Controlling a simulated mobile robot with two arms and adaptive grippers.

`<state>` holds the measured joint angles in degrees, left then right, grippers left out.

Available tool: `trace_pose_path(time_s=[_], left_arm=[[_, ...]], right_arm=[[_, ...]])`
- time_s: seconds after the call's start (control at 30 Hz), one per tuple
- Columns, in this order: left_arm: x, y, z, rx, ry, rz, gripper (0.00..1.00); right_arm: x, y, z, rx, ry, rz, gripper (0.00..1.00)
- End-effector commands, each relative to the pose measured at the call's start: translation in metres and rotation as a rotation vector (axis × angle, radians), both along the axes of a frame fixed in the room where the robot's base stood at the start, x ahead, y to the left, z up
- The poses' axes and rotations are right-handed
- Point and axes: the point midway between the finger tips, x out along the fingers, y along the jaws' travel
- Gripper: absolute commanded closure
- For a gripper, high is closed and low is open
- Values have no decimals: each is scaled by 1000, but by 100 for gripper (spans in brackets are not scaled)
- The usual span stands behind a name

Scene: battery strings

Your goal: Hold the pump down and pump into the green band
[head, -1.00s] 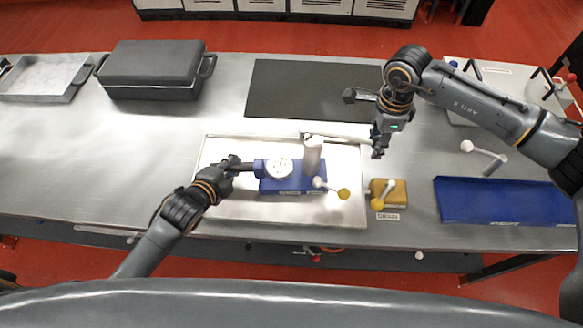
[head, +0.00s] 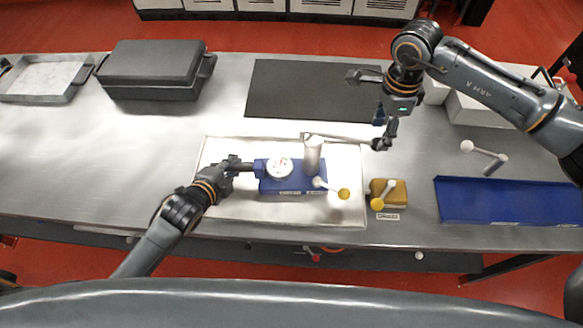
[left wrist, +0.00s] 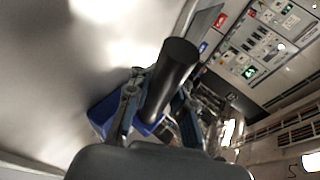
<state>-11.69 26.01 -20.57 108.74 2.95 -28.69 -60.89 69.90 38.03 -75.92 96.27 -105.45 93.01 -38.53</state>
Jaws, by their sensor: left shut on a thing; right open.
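The pump is a blue block (head: 290,187) on a pale tray (head: 225,207), with a white round gauge (head: 279,168) and a grey upright cylinder (head: 312,155). The gauge's needle and band are too small to read. A thin lever (head: 345,139) runs right from the cylinder's top. My left gripper (head: 236,166) is shut on the dark bar at the pump's left side; the left wrist view shows this black bar (left wrist: 170,78) between the fingers. My right gripper (head: 383,142) is open at the lever's right end; I cannot tell whether it touches.
A blue tray (head: 505,202) lies further right, a dark mat (head: 312,88) behind, a grey case (head: 155,70) back left.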

Motion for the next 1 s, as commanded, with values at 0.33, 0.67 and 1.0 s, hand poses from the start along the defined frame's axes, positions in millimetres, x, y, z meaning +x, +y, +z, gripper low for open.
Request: trace_pose_path(time_s=[0.33, 0.67, 1.0], left_arm=[[0, -1, 1, 0, -2, -2, 100], [0, 0, 1, 0, -1, -1, 51], [-8, 3, 4, 1, 1, -1, 51]], right_arm=[[0, 0, 19, 0, 0, 0, 47], [0, 0, 18, 0, 0, 0, 47], [0, 0, 18, 0, 0, 0, 47]])
